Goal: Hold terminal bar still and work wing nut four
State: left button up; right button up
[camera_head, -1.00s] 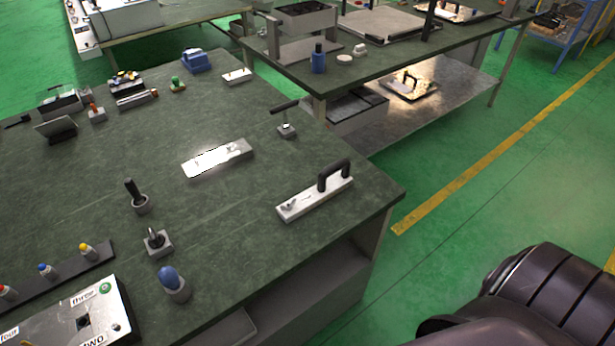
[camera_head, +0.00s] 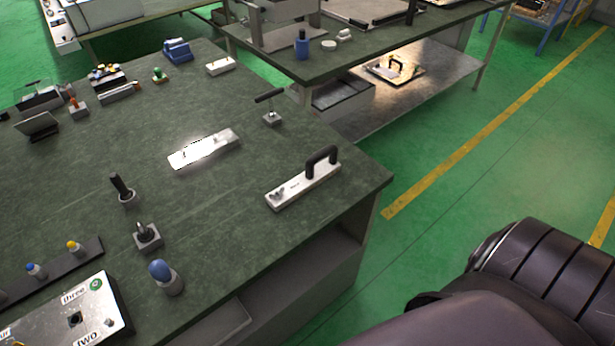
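A pale metal bar with a black arched handle (camera_head: 303,183) lies near the right edge of the green-topped bench. A small wing-shaped nut (camera_head: 277,195) sits at its left end; small print on the bar is too small to read. A labelled metal panel (camera_head: 62,318) at the bottom left reads "three" and "two"; another label is cut off by the left edge. I cannot tell which piece is the terminal bar or wing nut four. Neither gripper is in view; only a dark link of my arm shows at the lower right.
A shiny flat plate (camera_head: 203,149) lies mid-bench. A T-handled tool (camera_head: 270,108), a black-handled tool (camera_head: 122,190), a square-based post (camera_head: 146,236) and a blue-topped knob (camera_head: 165,277) stand around it. A second bench (camera_head: 400,45) is behind. Green floor is free at right.

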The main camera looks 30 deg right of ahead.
aim_at(277, 195)
jog(key=i+l+u, duration=0.1)
jog(key=l, duration=0.9)
jog(key=i+l, duration=0.1)
jog(key=l, duration=0.9)
jog(key=u, duration=0.05)
